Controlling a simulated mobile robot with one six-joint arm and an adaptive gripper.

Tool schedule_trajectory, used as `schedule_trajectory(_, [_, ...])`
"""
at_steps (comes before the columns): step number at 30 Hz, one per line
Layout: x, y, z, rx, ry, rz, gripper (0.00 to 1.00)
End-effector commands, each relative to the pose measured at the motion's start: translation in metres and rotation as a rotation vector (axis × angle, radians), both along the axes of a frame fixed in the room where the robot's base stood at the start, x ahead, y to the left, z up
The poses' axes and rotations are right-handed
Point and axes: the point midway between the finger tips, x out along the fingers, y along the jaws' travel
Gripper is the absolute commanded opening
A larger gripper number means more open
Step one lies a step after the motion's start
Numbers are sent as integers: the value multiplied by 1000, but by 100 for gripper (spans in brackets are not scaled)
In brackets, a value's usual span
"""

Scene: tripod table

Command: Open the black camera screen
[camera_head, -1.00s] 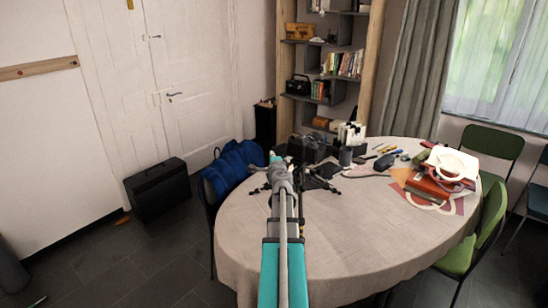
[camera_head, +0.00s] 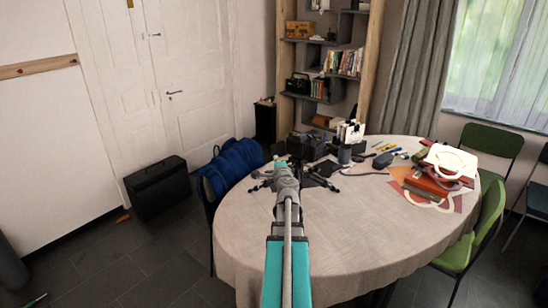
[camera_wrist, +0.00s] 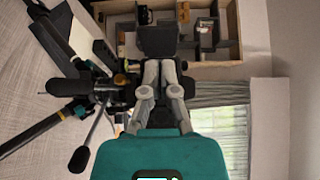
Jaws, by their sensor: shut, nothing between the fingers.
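The black camera (camera_head: 306,146) stands on a black tripod (camera_head: 332,184) on the table. In the head view my gripper (camera_head: 281,166) is in front of it and to its left, and hides part of the tripod. In the wrist view a dark block (camera_wrist: 158,40), which looks like part of the camera, lies just beyond my fingertips (camera_wrist: 160,66). The fingers are together with nothing between them. I cannot tell whether they touch the block. The tripod legs and handle (camera_wrist: 92,135) show at the left of the wrist view. The screen's edge and hinge cannot be made out.
The round table (camera_head: 330,235) has a clear front half. Books and papers (camera_head: 432,186) lie at its right, with pens and a dark mouse (camera_head: 382,160) behind. A blue bag (camera_head: 232,167) is at its left, and green chairs (camera_head: 480,235) at its right.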

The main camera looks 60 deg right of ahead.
Motion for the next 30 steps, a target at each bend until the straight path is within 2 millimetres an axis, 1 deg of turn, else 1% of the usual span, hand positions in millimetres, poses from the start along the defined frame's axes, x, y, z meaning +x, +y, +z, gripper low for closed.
schedule_trajectory(1, [-7,13,0,0,0,0,0])
schedule_trajectory(9, [-25,53,0,0,0,3,0])
schedule_trajectory(18, [-32,69,0,0,0,4,0])
schedule_trajectory(30, [-32,70,0,0,0,5,0])
